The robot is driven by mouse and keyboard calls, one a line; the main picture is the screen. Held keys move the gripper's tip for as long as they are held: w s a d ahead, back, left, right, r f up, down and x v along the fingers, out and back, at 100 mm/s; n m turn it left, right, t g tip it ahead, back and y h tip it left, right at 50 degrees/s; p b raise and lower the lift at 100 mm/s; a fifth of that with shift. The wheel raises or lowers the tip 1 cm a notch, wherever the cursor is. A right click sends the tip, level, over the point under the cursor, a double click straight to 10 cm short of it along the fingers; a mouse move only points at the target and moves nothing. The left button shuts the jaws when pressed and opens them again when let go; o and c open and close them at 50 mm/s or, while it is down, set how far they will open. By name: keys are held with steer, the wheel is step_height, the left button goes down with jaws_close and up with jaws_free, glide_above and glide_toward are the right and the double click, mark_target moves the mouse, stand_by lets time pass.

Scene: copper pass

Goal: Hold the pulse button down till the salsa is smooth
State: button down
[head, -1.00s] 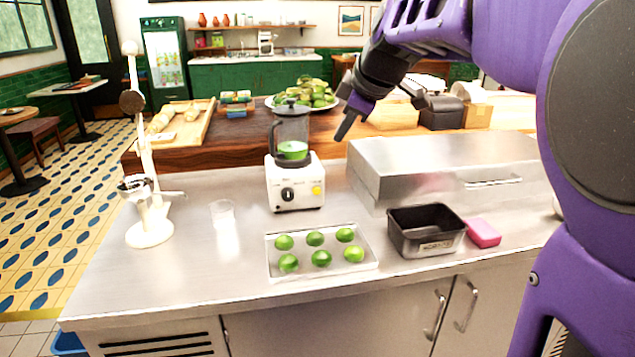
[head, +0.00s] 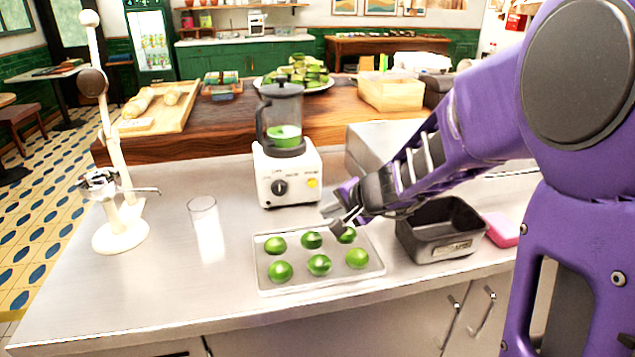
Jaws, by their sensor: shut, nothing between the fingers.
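The blender (head: 290,160) stands on the steel counter, with a cream base, a dark dial (head: 279,187) and a yellow button (head: 313,183) at the right of its front. Its dark-lidded clear jug (head: 281,112) holds green contents (head: 284,136); how smooth they are is too small to tell. My gripper (head: 336,220) is shut and empty. In the picture it is right of and below the yellow button, apart from it, above the back right of the lime tray. It partly covers one lime.
A metal tray (head: 263,281) with several limes (head: 319,265) lies in front of the blender. A black pan (head: 430,251) and pink sponge (head: 503,229) are to the right. A clear glass (head: 205,222) and a white lever press (head: 120,238) stand left. The counter's left front is clear.

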mark_target(312, 183)
steer(key=shift+w+a+r+p, duration=0.15)
steer(key=shift+w+p, duration=0.15)
steer(key=shift+w, duration=0.05)
steer(key=w+p, duration=0.1)
steer(key=w, duration=0.1)
steer(key=w+a+p, duration=0.1)
steer(key=w, duration=0.1)
steer(key=w+p, duration=0.1)
steer(key=w, duration=0.1)
steer(key=shift+w+a, duration=0.2)
steer(key=shift+a, duration=0.2)
steer(key=shift+w+a, duration=0.2)
steer(key=shift+w, duration=0.45)
steer(key=shift+w, duration=0.1)
stand_by(1.2)
steer(key=shift+w+a, duration=0.1)
steer(key=shift+w, duration=0.2)
